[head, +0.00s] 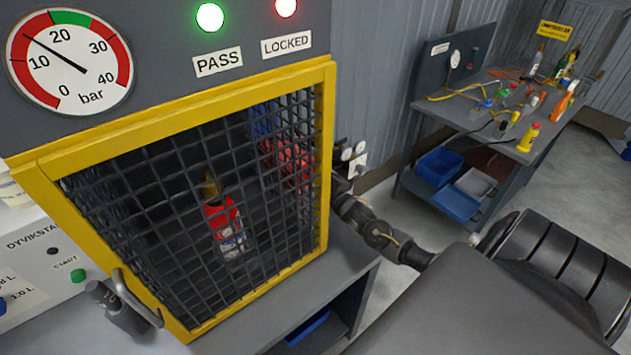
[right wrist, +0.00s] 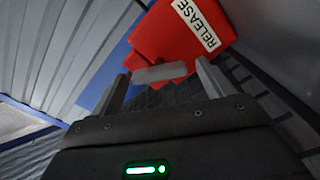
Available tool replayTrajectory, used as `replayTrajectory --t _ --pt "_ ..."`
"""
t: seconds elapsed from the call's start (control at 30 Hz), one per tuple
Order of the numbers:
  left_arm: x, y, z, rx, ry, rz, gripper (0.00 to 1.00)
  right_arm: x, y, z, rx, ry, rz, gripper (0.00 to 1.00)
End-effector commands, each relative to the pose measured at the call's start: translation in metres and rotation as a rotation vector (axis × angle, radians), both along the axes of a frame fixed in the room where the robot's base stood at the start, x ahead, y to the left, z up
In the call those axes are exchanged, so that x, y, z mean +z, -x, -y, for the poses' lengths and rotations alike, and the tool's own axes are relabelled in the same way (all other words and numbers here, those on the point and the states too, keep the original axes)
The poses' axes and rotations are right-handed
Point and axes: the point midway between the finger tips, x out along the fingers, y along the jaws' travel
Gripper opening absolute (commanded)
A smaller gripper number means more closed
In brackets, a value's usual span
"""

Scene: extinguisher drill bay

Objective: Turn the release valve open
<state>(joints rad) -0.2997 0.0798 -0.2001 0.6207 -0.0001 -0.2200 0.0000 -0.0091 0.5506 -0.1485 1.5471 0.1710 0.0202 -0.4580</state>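In the right wrist view a red valve part (right wrist: 180,38) with a white RELEASE label lies just beyond my right gripper (right wrist: 160,82). Its two fingers are apart, with a small grey bar between their tips; gaps show on both sides of it. In the head view my right arm reaches to the right side of a yellow-framed cage (head: 325,150), and its fingertips are hidden there. A red shape, perhaps the valve, shows through the mesh (head: 287,160). My left gripper is not in view.
A red bottle-like extinguisher (head: 222,222) stands inside the cage. The gauge (head: 68,60) reads about 15 bar. The PASS (head: 210,17) and LOCKED (head: 286,7) lamps are lit. A cluttered bench (head: 480,115) stands at the back right, with open floor beside it.

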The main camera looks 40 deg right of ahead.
Motion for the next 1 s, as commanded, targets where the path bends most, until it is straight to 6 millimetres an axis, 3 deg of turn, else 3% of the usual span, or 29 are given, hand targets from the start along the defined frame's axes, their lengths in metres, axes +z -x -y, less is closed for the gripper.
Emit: replayTrajectory --t 0.27,0.7,1.0 --pt "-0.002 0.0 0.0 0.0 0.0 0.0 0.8 -0.001 0.006 0.0 0.0 0.0 0.0 0.8" --pt "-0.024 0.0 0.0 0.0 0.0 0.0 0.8 -0.003 0.085 -0.002 0.002 0.001 -0.003 0.8" --pt "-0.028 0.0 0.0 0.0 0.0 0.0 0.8 0.0 0.108 -0.002 0.001 0.0 -0.001 0.8"
